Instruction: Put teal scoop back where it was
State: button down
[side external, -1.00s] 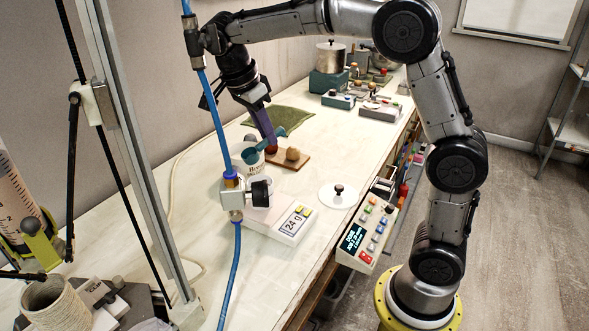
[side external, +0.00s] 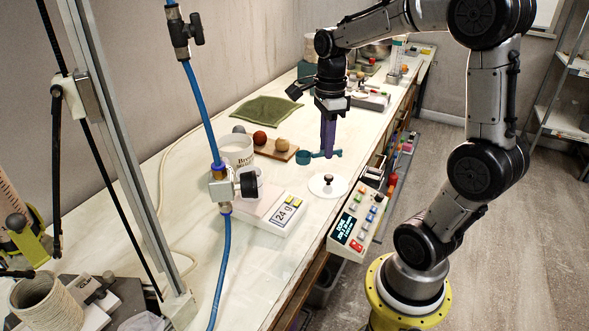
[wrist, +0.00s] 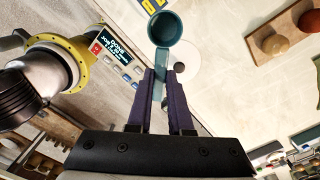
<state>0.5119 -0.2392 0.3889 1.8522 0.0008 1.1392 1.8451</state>
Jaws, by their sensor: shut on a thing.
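My gripper (side external: 327,150), with purple fingers, is shut on the handle of the teal scoop (side external: 304,157). It holds the scoop over the bench, behind the white round lid (side external: 317,187) with a dark knob. The scoop's cup points left in the side view. In the wrist view the scoop's open cup (wrist: 165,28) lies beyond the fingertips (wrist: 163,78), and it looks empty. Its handle runs back between the fingers. The gap between the scoop and the bench is hard to judge.
A white tub (side external: 236,152) stands left, beside a scale (side external: 272,213) reading 24 g. A wooden board (side external: 270,152) holds a red ball and a tan ball. A green cloth (side external: 265,111) lies behind. A control box (side external: 352,222) sits at the bench's front edge.

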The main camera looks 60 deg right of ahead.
jog(key=w+d+f, duration=0.3)
jog(key=w, duration=0.2)
send_over(297, 176)
jog(key=f, duration=0.5)
jog(key=shift+s+a, duration=0.15)
jog(key=shift+s, duration=0.2)
jog(key=shift+w+f, duration=0.15)
jog(key=shift+f, duration=0.05)
jog(key=shift+w+d+f, duration=0.15)
jog(key=shift+f, duration=0.8)
jog(key=shift+w+d+f, duration=0.1)
jog(key=shift+f, duration=0.8)
jog(key=c, duration=0.8)
grip_release()
jog(key=shift+f, duration=0.1)
jog(key=shift+c, duration=0.2)
